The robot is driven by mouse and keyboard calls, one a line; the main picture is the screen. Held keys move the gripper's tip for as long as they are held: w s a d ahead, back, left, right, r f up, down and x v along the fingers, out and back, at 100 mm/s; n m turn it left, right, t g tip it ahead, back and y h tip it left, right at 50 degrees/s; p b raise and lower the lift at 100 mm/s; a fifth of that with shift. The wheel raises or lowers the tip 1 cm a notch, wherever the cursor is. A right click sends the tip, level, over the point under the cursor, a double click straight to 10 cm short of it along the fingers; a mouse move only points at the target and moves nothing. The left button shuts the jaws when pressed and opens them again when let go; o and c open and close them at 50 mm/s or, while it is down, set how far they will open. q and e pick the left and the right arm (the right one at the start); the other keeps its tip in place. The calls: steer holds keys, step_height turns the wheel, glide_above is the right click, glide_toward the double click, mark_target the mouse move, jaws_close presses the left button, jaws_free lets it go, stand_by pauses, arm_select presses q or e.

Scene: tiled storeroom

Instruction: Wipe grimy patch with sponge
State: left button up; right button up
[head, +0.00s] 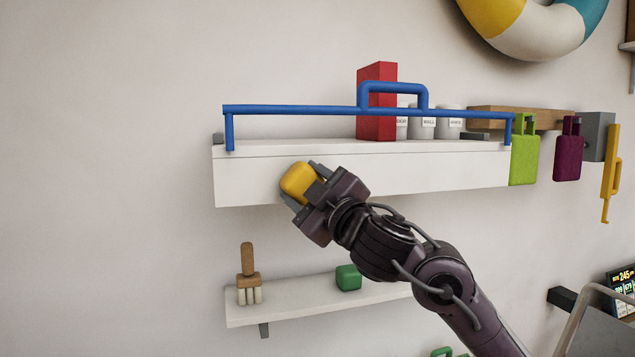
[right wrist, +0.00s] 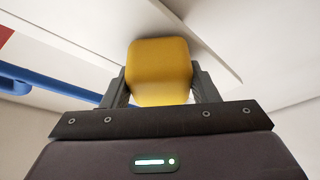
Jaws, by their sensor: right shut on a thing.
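My right gripper (head: 305,190) is shut on a yellow sponge (head: 297,182), a rounded block. In the head view it is in front of the upper shelf's white front face (head: 400,178), left of its middle. In the right wrist view the sponge (right wrist: 160,72) sits between the two fingers of the gripper (right wrist: 160,88), with the white shelf right behind it. I cannot tell whether the sponge touches the shelf. No grimy patch shows in either view; the sponge and gripper hide part of the shelf front. My left gripper is not in view.
A blue rail (head: 290,109) runs along the upper shelf's front, with a red box (head: 377,100) and several white canisters behind it. A lower shelf (head: 300,298) holds a brush (head: 248,275) and a green block (head: 348,277). Green (head: 524,158) and purple (head: 567,155) items hang at right.

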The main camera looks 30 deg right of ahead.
steer(key=shift+w+a, duration=0.15)
steer(key=shift+a, duration=0.35)
steer(key=shift+w+a, duration=0.15)
steer(key=shift+a, duration=0.35)
steer(key=shift+s+a, duration=0.2)
steer(key=shift+s, duration=0.35)
steer(key=shift+s+a+p, duration=0.2)
steer(key=shift+s, duration=0.55)
steer(key=shift+s+a+p, duration=0.15)
steer(key=shift+s+p, duration=0.1)
steer(key=shift+s, duration=0.55)
steer(key=shift+s+a+p, duration=0.2)
steer(key=shift+s, duration=0.55)
